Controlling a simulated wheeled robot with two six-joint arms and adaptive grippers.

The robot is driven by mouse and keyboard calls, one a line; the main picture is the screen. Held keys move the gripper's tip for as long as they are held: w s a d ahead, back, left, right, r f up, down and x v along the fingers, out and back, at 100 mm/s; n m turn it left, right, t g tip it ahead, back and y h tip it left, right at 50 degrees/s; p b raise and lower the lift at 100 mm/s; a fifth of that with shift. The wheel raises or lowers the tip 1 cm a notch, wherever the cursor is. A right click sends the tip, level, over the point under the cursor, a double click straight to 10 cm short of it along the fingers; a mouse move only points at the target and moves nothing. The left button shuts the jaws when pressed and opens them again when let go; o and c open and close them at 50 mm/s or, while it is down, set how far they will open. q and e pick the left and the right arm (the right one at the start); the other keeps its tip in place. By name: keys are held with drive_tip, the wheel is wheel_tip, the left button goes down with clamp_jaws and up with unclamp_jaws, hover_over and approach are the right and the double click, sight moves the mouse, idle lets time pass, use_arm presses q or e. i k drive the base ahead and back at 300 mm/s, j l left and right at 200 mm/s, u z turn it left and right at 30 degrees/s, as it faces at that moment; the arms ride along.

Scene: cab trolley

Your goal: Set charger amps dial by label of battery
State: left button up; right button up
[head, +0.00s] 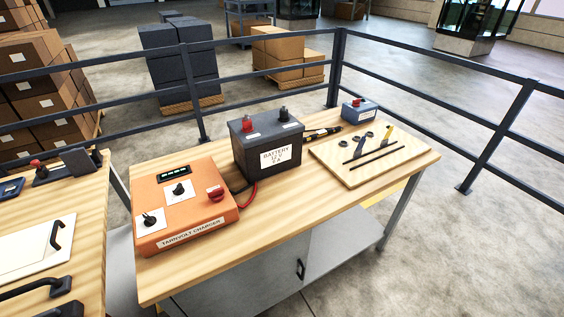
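An orange charger (200,221) sits on the left part of the wooden-topped trolley (290,205), with a name label on its front edge. It has a dark display with green lit marks (174,172), a black dial on a white plate (179,189), another black dial on a white plate at lower left (150,220), and a red knob (215,194). The dial markings are too small to read. A dark grey battery (246,153) stands behind right of it. Its white label (275,157) reads "BATTERY" and apparently "12 V"; the lowest line is unclear. Neither gripper is recognisable in view.
A pale board (400,160) with tools and a small blue box with a red knob (360,109) occupy the trolley's right. A red cable (251,195) lies between charger and battery. Another bench (85,225) stands left. Dark railings (250,100) run behind.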

sight(179, 190)
drive_tip(key=j+u, duration=0.2)
drive_tip(key=u, duration=0.25)
drive_tip(key=j+u, duration=0.25)
drive_tip(key=u, duration=0.2)
drive_tip(key=j+u, duration=0.2)
drive_tip(key=u, duration=0.3)
